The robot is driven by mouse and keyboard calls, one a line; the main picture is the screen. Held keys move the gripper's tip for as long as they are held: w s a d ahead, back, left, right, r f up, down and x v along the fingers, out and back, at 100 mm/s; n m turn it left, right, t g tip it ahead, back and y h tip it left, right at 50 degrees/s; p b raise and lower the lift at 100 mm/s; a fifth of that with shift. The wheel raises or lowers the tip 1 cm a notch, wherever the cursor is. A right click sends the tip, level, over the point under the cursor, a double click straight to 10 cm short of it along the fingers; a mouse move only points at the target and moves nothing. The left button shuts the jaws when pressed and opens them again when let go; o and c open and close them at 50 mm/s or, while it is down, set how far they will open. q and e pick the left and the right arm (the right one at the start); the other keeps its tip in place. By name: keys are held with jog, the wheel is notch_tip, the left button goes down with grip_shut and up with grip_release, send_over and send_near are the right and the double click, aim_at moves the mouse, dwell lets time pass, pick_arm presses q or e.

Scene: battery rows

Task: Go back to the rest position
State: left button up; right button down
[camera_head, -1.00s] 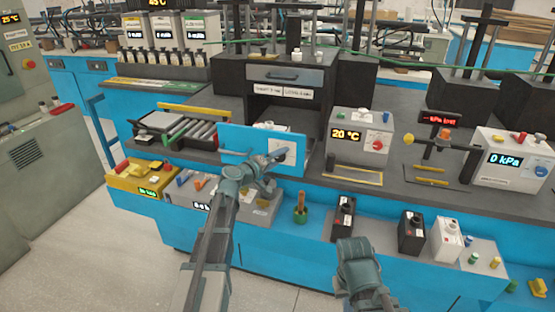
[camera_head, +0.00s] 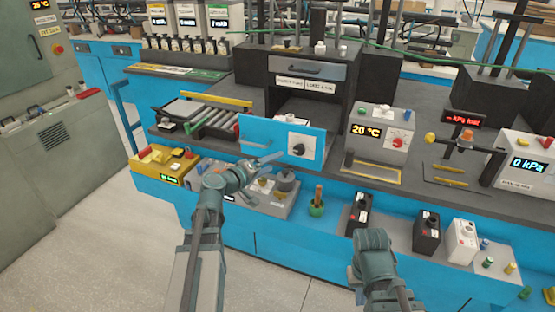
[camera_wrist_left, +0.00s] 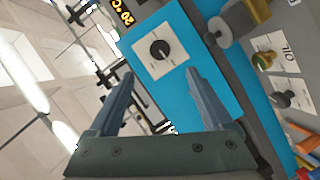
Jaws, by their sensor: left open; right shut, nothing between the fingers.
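My left gripper (camera_head: 266,161) is in front of the lower edge of a blue panel (camera_head: 258,128) with a white plate and a black knob (camera_head: 299,149). In the left wrist view its two fingers (camera_wrist_left: 157,95) are spread and empty, with the blue panel (camera_wrist_left: 205,62) and the knob (camera_wrist_left: 160,49) beyond them; no contact shows. My right gripper (camera_head: 371,250) is low at the front, before the blue shelf. It is seen from behind, with its fingertips mostly hidden; it is shut and holds nothing visible.
A grey box reading 20 °C (camera_head: 382,133) stands right of the panel. A green cup (camera_head: 316,208), black boxes (camera_head: 358,213) and a white box (camera_head: 461,241) stand on the lower shelf. The floor (camera_head: 110,235) is clear at left.

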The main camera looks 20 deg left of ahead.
pick_arm(q)
jog(key=shift+s, duration=0.15)
dwell(0.3)
jog(key=s+d+f+m+g+p, duration=0.2)
jog(key=s+d+f+m+g, duration=0.15)
jog(key=d, duration=0.35)
jog(key=s+d+f+m+g+p, duration=0.1)
jog(key=s+d+f+m+g, duration=0.2)
jog(key=d, duration=0.4)
jog(key=s+d+f+m+g+p, duration=0.1)
jog(key=s+d+m+g+p, duration=0.1)
jog(key=s+d+g, duration=0.35)
jog(key=s+d+f+m+g+y+p, duration=0.1)
jog(key=s+y, duration=0.2)
jog(key=s, duration=0.3)
jog(key=s+d+f+m+g+y+p, duration=0.1)
jog(key=s+m+g+y+p, duration=0.1)
jog(key=s+y, duration=0.2)
jog(key=shift+s+d, duration=0.25)
jog(key=shift+s, duration=0.65)
